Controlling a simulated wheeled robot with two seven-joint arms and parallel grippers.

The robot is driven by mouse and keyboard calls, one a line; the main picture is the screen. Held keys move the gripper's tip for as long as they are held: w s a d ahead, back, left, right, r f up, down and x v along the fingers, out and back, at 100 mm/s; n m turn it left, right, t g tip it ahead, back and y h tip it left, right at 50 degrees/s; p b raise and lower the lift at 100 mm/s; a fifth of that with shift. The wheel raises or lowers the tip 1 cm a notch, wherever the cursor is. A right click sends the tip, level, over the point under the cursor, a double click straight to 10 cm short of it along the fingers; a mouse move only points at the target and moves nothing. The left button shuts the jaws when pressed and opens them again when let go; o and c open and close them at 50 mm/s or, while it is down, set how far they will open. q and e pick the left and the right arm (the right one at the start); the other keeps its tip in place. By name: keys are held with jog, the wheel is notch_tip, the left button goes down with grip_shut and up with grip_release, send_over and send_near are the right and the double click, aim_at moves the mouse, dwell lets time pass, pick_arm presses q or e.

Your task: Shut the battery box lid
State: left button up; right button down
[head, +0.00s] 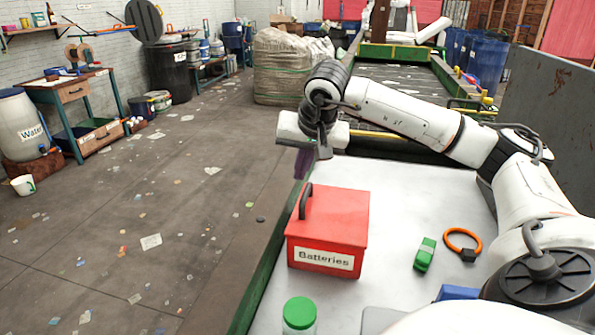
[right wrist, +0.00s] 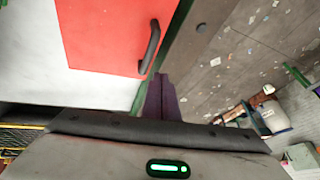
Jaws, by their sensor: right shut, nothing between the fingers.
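The red battery box (head: 327,232) stands on the white table, with a "Batteries" label on its front. Its red lid (head: 338,207) lies flat on top with no gap that I can see. A dark handle (head: 306,201) stands up at the lid's left edge. The lid (right wrist: 100,35) and handle (right wrist: 149,48) also show in the right wrist view. My right gripper (head: 301,172) is just above and behind the box's back left corner, apart from it, pointing down. Its purple fingers (right wrist: 163,95) are shut and empty. My left gripper is not in view.
A green-topped jar (head: 299,316) stands in front of the box. A green object (head: 425,254) and an orange ring (head: 463,243) lie to its right. The table's green edge (head: 258,285) runs close on the left, with littered floor beyond. A belt (head: 395,85) lies behind.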

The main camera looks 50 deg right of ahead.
jog(key=w+a+r, duration=0.4)
jog(key=a+r, duration=0.2)
jog(key=shift+w+a+b, duration=0.3)
jog(key=shift+w+b, duration=0.05)
jog(key=shift+w, duration=0.05)
